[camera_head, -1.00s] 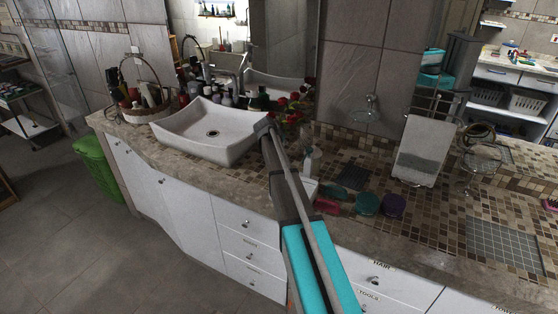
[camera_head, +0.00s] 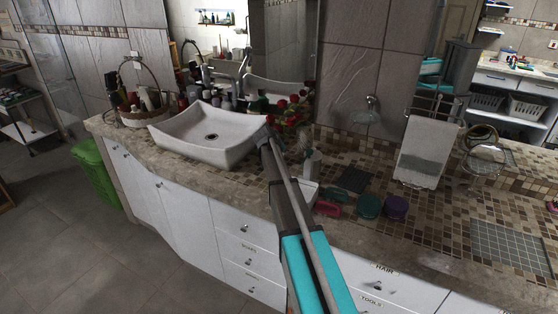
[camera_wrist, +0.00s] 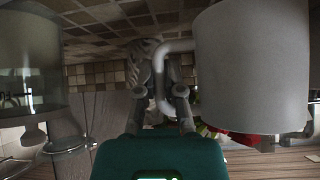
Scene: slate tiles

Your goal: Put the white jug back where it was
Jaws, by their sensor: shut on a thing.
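The white jug (camera_wrist: 250,65) fills the right side of the wrist view, with its curved handle toward the middle. My gripper (camera_wrist: 165,95) has its two fingers closed on that handle. The wrist picture looks upside down, with the tiled surface at the top. In the head view my arm reaches over the counter to the right of the basin, and my gripper is hidden behind it. I cannot make out the jug for certain there.
A white basin (camera_head: 208,137) stands left of my arm, with red flowers (camera_head: 290,112) behind. A pink item (camera_head: 327,208), a teal one (camera_head: 368,206) and a purple one (camera_head: 396,207) lie to the right. A glass vessel (camera_wrist: 30,65) shows in the wrist view. The mosaic at far right has free room.

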